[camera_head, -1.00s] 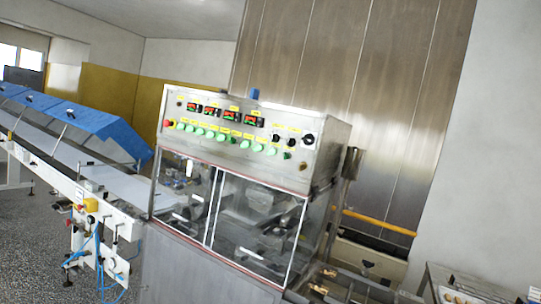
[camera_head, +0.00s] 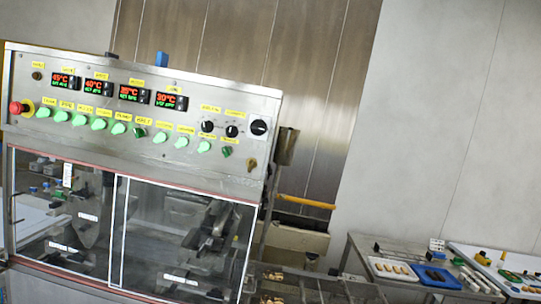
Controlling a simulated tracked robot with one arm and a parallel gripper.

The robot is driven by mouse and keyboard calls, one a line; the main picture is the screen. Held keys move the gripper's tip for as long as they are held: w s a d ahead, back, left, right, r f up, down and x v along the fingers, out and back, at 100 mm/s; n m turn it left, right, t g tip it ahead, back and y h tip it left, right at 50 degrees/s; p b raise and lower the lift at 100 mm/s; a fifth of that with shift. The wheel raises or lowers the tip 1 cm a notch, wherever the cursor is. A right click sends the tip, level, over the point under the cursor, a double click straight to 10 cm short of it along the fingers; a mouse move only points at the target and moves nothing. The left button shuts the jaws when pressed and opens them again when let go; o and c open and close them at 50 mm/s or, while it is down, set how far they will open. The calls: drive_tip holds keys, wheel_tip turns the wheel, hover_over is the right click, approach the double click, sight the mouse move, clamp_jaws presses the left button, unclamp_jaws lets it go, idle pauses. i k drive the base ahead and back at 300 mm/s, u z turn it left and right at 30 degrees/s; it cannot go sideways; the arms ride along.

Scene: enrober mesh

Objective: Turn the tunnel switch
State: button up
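The steel control panel (camera_head: 60,150) of the enrober spans the left and centre of the view, tilted in the picture. A row of lit green switches or buttons (camera_head: 98,124) runs along it under small yellow labels. Two darker green ones show at the row's middle (camera_head: 138,132) and right end (camera_head: 226,152). Two small black knobs (camera_head: 208,126) and a larger black rotary knob (camera_head: 259,127) sit at the right. The labels are too small to read surely, so I cannot tell which control is the tunnel switch. My gripper is not in view.
Temperature displays (camera_head: 129,94) sit above the row, and a red emergency button (camera_head: 15,107) at the far left. Clear guard doors (camera_head: 180,225) hang below. A table (camera_head: 362,243) with a white tray and blue tray (camera_head: 437,276) stands at right.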

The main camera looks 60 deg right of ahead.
sight(227, 151)
drive_tip(key=z, duration=0.55)
drive_tip(key=i, duration=1.1)
drive_tip(key=z, duration=0.5)
